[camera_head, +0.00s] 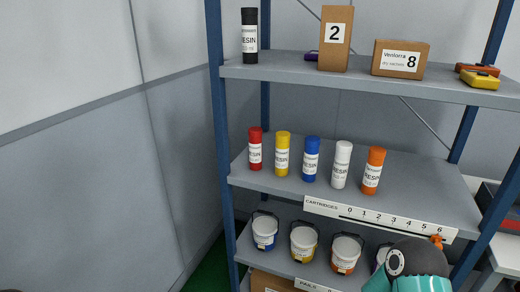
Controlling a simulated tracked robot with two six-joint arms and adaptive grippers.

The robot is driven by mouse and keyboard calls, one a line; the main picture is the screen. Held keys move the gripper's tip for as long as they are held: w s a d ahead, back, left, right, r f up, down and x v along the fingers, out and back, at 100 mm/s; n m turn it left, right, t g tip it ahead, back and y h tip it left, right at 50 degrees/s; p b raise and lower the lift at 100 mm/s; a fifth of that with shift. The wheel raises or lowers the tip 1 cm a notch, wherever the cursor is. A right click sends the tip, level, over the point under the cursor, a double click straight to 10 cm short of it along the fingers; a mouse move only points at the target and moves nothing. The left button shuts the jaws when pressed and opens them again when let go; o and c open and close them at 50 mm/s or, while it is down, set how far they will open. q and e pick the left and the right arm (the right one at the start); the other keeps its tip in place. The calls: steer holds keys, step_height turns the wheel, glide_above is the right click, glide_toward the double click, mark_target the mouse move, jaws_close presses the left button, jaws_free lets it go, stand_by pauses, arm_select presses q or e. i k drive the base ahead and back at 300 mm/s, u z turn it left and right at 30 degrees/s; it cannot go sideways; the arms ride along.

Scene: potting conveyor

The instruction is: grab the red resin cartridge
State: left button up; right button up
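The red resin cartridge (255,149) stands upright at the left end of the cartridge row on the middle shelf (265,182). It has a white label and nothing stands in front of it. A yellow cartridge (282,154) is close to its right. Neither gripper can be made out in the head view. A teal and dark grey part of my arm shows at the lower right, well away from the red cartridge.
Blue (311,159), white (341,165) and orange (373,171) cartridges continue the row. A black cartridge (249,36) and boxes (400,59) stand on the top shelf. Pails (303,241) stand below. A blue post (220,130) rises left of the row.

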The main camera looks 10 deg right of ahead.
mark_target(255, 132)
steer(key=i, duration=0.9)
steer(key=u, duration=0.05)
